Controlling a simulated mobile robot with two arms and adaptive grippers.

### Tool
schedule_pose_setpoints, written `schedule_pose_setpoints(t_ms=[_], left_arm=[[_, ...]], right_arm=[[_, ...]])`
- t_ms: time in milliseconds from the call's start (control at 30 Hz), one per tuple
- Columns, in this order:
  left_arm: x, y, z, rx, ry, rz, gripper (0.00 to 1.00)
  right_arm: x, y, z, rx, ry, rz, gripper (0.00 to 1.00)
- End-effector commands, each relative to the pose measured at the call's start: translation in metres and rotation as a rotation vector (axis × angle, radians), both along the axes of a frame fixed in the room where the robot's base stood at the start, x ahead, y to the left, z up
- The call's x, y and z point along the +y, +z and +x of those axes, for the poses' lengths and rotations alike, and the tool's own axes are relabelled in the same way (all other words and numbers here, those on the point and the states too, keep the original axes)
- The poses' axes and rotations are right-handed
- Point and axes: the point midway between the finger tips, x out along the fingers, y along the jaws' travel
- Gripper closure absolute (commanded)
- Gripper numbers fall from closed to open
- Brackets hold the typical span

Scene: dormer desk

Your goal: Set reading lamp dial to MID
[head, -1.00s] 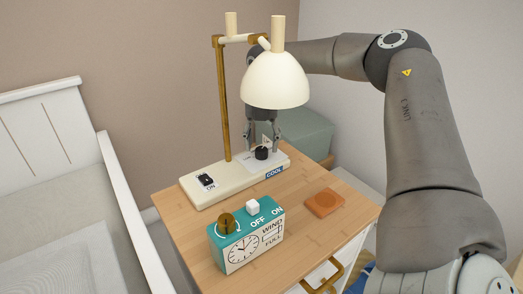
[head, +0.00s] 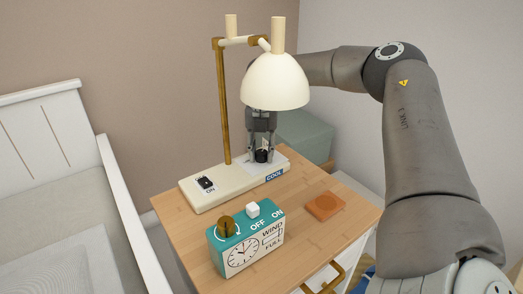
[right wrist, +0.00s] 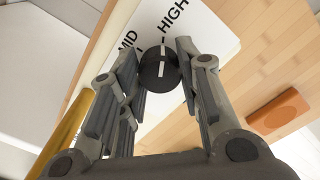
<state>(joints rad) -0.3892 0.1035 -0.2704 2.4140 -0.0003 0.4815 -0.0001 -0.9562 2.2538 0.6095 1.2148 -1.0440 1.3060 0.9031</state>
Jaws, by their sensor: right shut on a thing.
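The reading lamp has a cream shade (head: 275,82), a brass post and a cream base (head: 222,191) on the nightstand. Its black dial (right wrist: 157,72) shows in the right wrist view beside the printed words MID, at left, and HIGH, at upper right. The dial's white mark points up the picture, between the words and nearer HIGH. My right gripper (head: 261,154) is under the shade, fingers pointing down, shut on the dial; its fingers (right wrist: 158,80) flank the dial. The dial is partly hidden in the head view. My left gripper is not in view.
A teal wind-up clock (head: 246,239) stands on the nightstand's front, with an orange coaster (head: 325,206) at right. A black rocker switch (head: 206,183) sits on the lamp base. The shade hangs close above my gripper. A bed (head: 60,180) is at left.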

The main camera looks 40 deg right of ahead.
Motion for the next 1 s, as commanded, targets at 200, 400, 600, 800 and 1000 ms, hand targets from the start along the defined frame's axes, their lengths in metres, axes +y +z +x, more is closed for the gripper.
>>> schedule_pose_setpoints(t_ms=[200, 400, 600, 800, 1000], left_arm=[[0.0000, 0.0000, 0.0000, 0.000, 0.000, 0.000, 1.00], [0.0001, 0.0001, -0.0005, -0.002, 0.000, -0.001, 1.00], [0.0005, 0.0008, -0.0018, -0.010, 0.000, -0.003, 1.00], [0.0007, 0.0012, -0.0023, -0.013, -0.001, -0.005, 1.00], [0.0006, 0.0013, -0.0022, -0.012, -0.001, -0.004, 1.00]], right_arm=[[-0.0003, 0.0004, 0.0000, 0.000, 0.013, -0.001, 0.92], [-0.0002, 0.0009, 0.0002, -0.001, 0.083, -0.002, 0.92], [-0.0003, 0.0009, 0.0001, 0.001, 0.226, -0.004, 0.92], [-0.0003, 0.0008, 0.0001, 0.001, 0.413, -0.003, 0.92], [-0.0003, 0.0008, 0.0003, -0.001, 0.601, -0.002, 0.92]])
